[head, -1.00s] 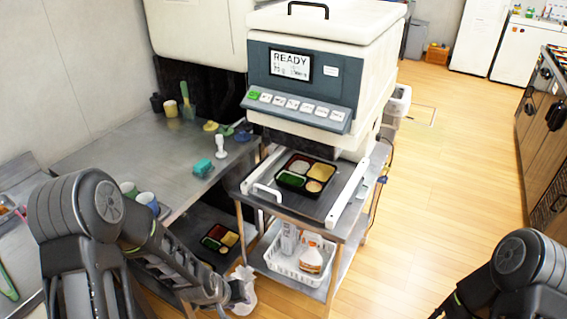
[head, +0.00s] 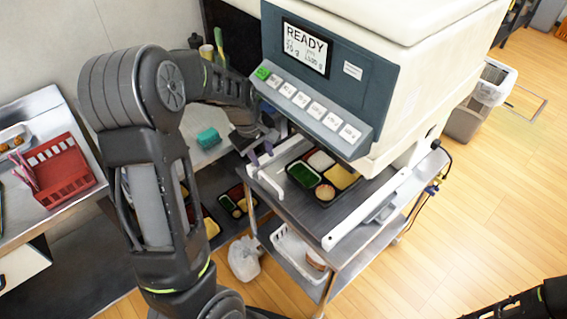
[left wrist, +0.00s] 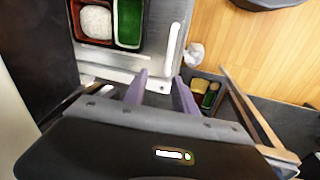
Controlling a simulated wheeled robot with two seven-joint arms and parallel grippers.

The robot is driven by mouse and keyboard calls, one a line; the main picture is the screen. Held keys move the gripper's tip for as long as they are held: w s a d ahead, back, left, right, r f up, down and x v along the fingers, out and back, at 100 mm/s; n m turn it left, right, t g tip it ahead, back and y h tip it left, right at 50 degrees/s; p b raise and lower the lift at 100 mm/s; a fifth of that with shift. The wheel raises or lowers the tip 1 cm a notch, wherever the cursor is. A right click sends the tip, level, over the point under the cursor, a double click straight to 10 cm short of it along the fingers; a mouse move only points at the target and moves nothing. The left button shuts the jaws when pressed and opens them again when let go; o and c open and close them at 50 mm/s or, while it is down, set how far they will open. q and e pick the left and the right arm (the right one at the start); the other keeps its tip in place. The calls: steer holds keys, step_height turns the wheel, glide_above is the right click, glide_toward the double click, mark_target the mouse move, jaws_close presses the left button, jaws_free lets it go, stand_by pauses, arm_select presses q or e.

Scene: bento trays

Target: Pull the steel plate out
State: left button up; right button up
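The steel plate (head: 297,212) lies flat on the cart under the machine, with a bento tray (head: 325,196) of food in its compartments on it. A white handle (head: 266,178) stands at the plate's front left edge. My left gripper (head: 260,155) is at this handle, with its two purple fingers spread apart. In the left wrist view the open fingers (left wrist: 160,92) point at the plate's edge (left wrist: 165,45); I cannot tell whether they touch the handle. My right gripper is outside the view; only part of my right arm shows at bottom right.
The machine (head: 330,75) reads READY above the plate. A white rail (head: 365,210) runs along the plate's right side. A white basket (head: 297,252) and more bento trays (head: 240,198) are lower down. A red basket (head: 60,172) stands on the left counter.

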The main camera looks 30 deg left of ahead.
mark_target(267, 177)
arm_select(q)
steer(key=shift+n+g, duration=0.3)
steer(key=shift+n, duration=0.2)
steer(key=shift+d+f+p, duration=0.2)
steer(key=shift+d+f, duration=0.05)
steer(key=shift+f, duration=1.75)
steer(key=shift+d+f+p, duration=0.2)
steer(key=shift+f, duration=1.75)
steer(key=shift+c, duration=0.4)
jaws_close()
